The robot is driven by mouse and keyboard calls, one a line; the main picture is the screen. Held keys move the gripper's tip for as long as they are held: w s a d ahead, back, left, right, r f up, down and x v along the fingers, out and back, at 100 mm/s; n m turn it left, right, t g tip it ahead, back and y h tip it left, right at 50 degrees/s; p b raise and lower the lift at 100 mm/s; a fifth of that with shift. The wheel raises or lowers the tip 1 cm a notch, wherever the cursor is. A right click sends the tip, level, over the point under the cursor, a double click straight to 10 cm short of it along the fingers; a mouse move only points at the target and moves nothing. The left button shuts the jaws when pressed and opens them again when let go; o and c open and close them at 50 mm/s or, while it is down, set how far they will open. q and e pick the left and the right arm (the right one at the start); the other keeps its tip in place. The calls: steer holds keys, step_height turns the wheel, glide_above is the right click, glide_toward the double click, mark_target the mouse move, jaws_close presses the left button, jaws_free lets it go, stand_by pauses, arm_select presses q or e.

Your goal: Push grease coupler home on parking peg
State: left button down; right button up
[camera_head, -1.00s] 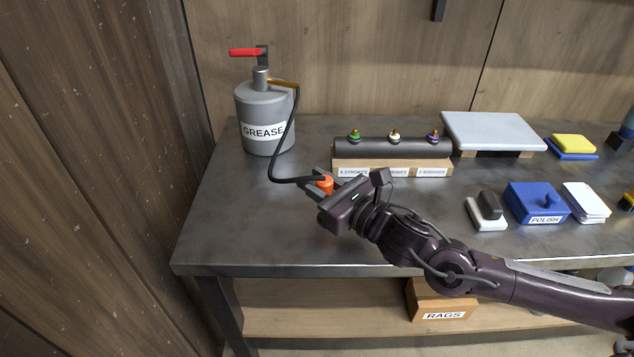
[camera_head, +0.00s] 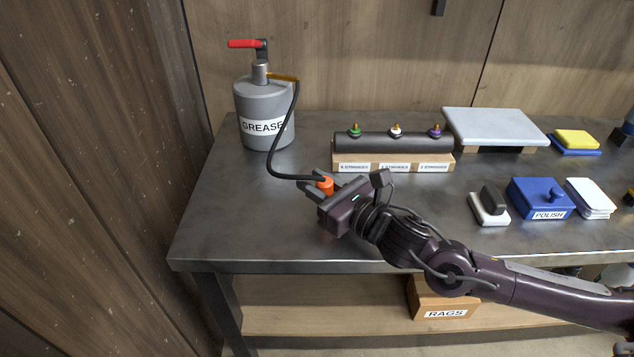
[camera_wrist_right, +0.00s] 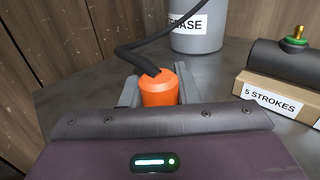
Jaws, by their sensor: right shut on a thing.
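The orange grease coupler (camera_head: 325,186) is on the end of the black hose (camera_head: 275,150), which runs from the grey grease pump (camera_head: 264,112). My right gripper (camera_head: 320,185) is shut on the coupler above the bench. In the right wrist view the coupler (camera_wrist_right: 160,88) sits between the two grey fingers, with the hose leaving its top. I cannot make out the parking peg, and whether the coupler touches the bench is hidden by my gripper. My left gripper is not in view.
A dark bar with green, white and purple-ringed fittings (camera_head: 393,141) rests on a labelled wooden block behind my right gripper. A blue POLISH box (camera_head: 540,198) and a dark-handled white block (camera_head: 489,207) lie to the right. The bench's left part (camera_head: 225,220) is clear.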

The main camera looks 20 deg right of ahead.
steer(key=shift+f+b, duration=0.45)
steer(key=shift+f, duration=0.2)
steer(key=o, duration=1.1)
steer(key=shift+v, duration=3.95)
steer(key=shift+r, duration=0.1)
